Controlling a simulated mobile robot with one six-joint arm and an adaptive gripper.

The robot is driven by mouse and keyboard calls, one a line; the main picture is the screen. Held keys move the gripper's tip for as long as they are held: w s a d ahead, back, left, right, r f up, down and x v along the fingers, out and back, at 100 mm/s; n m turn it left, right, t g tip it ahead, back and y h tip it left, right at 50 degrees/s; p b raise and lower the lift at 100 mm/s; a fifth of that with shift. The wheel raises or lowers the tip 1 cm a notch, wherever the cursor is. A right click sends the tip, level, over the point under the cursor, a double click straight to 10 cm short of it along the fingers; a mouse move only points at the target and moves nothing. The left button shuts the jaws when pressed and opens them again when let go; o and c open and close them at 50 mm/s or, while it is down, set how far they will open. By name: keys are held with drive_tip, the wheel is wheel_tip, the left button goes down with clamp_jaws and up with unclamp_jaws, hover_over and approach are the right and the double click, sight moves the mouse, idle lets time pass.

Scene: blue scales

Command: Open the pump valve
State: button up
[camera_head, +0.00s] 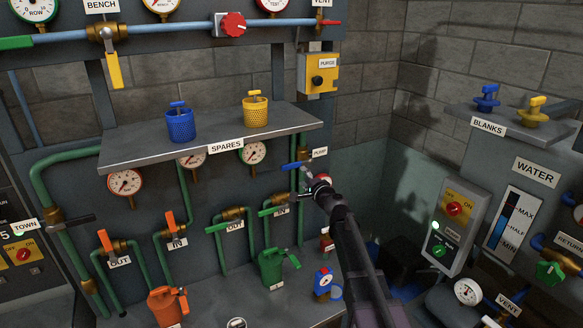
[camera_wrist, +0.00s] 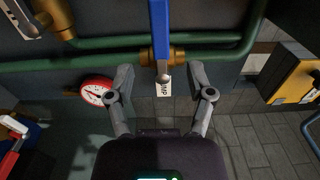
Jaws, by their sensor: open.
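The pump valve has a blue lever (camera_head: 297,164) on a green pipe, beside a white PUMP tag (camera_head: 320,152). The lever lies crosswise to the pipe. In the wrist view, the blue lever (camera_wrist: 160,35) runs up from a brass valve body (camera_wrist: 178,55), with the tag (camera_wrist: 164,87) just below. My gripper (camera_head: 311,184) is just below the valve in the head view. In the wrist view, my gripper (camera_wrist: 161,78) is open, its fingers on either side of the tag. It holds nothing, and I cannot tell whether it touches the valve.
A red-rimmed gauge (camera_wrist: 97,91) sits close to the left finger. A yellow PURGE box (camera_head: 318,74) is above the valve. The SPARES shelf (camera_head: 140,145) juts out at left with blue and yellow cups. Green and orange jugs stand on the lower bench (camera_head: 240,305).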

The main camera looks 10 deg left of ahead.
sight(293, 167)
drive_tip(key=x, duration=0.9)
drive_tip(key=shift+c, duration=0.2)
clamp_jaws()
